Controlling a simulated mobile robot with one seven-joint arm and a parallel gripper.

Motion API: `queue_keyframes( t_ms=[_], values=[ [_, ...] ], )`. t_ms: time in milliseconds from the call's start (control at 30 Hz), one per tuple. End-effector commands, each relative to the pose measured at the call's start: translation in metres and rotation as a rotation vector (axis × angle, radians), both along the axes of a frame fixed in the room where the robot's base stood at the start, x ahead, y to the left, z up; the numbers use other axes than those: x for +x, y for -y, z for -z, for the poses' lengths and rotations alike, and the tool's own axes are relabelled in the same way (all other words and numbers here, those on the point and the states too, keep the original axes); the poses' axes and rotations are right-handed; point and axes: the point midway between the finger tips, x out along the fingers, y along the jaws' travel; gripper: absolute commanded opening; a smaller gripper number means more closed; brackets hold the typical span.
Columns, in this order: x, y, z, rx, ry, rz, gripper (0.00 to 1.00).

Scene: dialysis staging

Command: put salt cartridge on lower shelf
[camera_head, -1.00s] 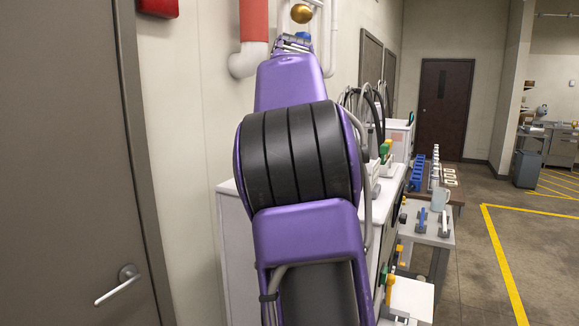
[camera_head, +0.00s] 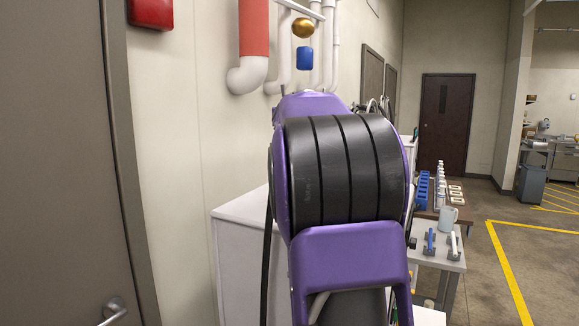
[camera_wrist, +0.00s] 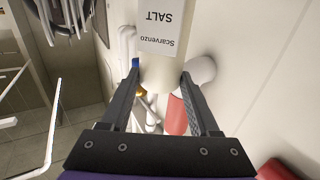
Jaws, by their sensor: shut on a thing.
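In the wrist view, a pale cylindrical salt cartridge (camera_wrist: 161,70) with a white label reading "Scarvenzo SALT" is between the two dark fingers of my gripper (camera_wrist: 160,82). My gripper is shut on it. The label text appears upside down in this view, and the cartridge runs off the top edge. In the head view, my purple and black arm hides the gripper and the cartridge. I cannot tell which surface is the lower shelf.
A white cabinet (camera_head: 238,222) stands against the wall behind my arm. Right of it, a small table (camera_head: 447,262) holds blue and white items and a mug (camera_head: 448,218). A grey door (camera_head: 62,170) is at left. Floor (camera_head: 480,290) at right is clear, with yellow lines.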

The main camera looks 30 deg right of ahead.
Motion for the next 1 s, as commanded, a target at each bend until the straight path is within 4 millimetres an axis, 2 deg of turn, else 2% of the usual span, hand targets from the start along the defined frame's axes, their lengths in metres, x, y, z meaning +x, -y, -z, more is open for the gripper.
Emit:
queue_keyframes(
  t_ms=[200,467,667,1000],
  values=[
    [-0.001,0.001,0.032,0.001,0.0,0.002,0.0],
    [0.0,0.0,0.053,-0.001,0.0,0.001,0.0],
    [-0.001,0.001,0.082,0.0,0.0,0.001,0.0],
    [0.0,-0.001,0.086,0.0,0.002,-0.001,0.0]
  ],
)
